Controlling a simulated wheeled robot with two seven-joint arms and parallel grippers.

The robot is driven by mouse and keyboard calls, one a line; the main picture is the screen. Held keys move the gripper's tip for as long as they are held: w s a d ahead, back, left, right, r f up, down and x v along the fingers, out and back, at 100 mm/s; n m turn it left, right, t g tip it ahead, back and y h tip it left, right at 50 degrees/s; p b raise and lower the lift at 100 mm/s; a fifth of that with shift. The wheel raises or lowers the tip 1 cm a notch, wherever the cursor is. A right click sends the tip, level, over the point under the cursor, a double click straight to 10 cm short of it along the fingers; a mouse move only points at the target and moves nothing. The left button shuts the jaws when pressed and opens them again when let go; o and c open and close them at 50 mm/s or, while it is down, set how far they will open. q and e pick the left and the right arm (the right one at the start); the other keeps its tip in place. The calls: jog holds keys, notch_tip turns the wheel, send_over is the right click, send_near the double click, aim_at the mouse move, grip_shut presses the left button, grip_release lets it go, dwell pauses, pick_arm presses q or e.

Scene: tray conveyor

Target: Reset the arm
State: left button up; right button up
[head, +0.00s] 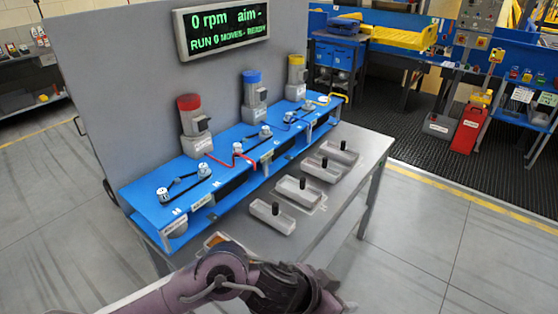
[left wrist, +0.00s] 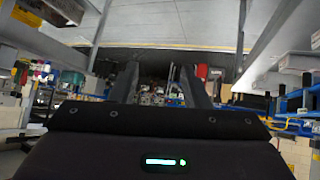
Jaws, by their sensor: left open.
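My left arm (head: 215,279) comes in low from the left in the head view, in front of the grey table. My left gripper (head: 322,294) is at the bottom edge there, partly cut off, and its fingers are hard to make out. In the left wrist view my left gripper (left wrist: 160,84) has two dark fingers standing apart. Nothing shows between them but distant background. My right gripper is in neither view.
A blue bench (head: 147,207) carries red (head: 188,103), blue (head: 251,76) and yellow (head: 296,60) topped motors. Several grey trays (head: 283,223) with black pegs sit on the grey table (head: 340,205). A panel display (head: 227,30) reads 0 rpm. Open floor (head: 440,240) lies right.

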pick_arm(q)
notch_tip(320, 180, up, 4)
jog(key=w+n+t, duration=0.1)
jog(key=n+t, duration=0.1)
jog(key=t, duration=0.1)
jog(key=w+a+f+n+t+y, duration=0.1)
jog(key=w+a+n+t+y, duration=0.2)
jog(key=a, duration=0.9)
jog(key=s+a+f+n+g+y, duration=0.2)
jog(key=s+a+f+g+y, duration=0.15)
jog(key=s+a, duration=0.4)
jog(key=s+a+f+n+g+y, duration=0.2)
jog(key=s+a+f, duration=0.25)
jog(key=a, duration=0.65)
notch_tip(320, 180, down, 30)
jog(key=s+g, duration=0.2)
jog(key=s+a+f, duration=0.2)
jog(key=s+f, duration=0.7)
jog(key=s+a+f+g, duration=0.1)
jog(key=s+a+f, duration=0.1)
jog(key=s+f, duration=0.7)
jog(key=shift+s+f, duration=0.4)
jog(key=shift+s, duration=0.35)
